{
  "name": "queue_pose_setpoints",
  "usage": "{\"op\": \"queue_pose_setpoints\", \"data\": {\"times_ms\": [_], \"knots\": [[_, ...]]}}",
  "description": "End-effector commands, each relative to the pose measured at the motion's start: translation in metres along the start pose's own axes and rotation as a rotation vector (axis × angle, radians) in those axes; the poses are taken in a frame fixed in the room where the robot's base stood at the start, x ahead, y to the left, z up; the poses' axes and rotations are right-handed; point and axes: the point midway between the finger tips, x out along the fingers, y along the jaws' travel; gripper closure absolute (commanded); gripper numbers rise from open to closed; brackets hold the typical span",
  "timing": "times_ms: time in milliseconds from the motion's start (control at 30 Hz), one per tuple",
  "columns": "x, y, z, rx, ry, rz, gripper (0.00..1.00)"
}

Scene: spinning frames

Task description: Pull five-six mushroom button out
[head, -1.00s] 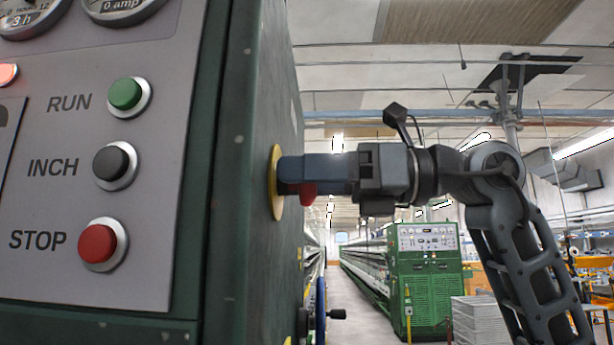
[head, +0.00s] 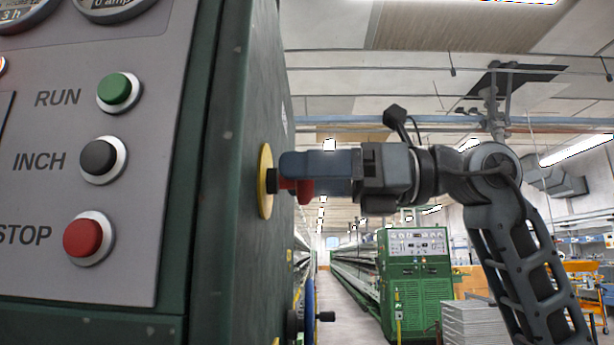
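The red mushroom button (head: 305,192) sticks out from a round yellow plate (head: 265,182) on the green machine's side wall. A short black collar (head: 271,181) shows between the plate and the red part. My gripper (head: 290,165) reaches in from the right, its fingers level and pointing at the plate. The near finger covers the upper part of the button; the red rim shows below it. The fingertips stand a little off the plate. The far finger is hidden, so I cannot tell whether the fingers press on the button.
The grey front panel (head: 50,250) at left carries a green RUN button (head: 117,90), a black INCH button (head: 98,158) and a red STOP button (head: 83,237). A handwheel (head: 309,310) stands below my gripper. Another green machine (head: 415,285) stands farther back.

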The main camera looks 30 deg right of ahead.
Motion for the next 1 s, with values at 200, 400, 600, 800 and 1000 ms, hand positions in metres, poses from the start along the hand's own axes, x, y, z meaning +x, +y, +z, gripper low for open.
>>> {"op": "queue_pose_setpoints", "data": {"times_ms": [200,400,600,800,1000], "knots": [[-0.004,-0.001,0.000,0.000,-0.001,-0.001,0.19],[-0.031,-0.001,-0.001,-0.001,-0.002,-0.004,0.19],[-0.062,-0.001,-0.001,0.000,-0.001,-0.004,0.19],[-0.078,0.000,0.000,0.000,-0.001,-0.001,0.19],[-0.079,0.000,0.000,0.000,0.000,0.000,0.19]]}}
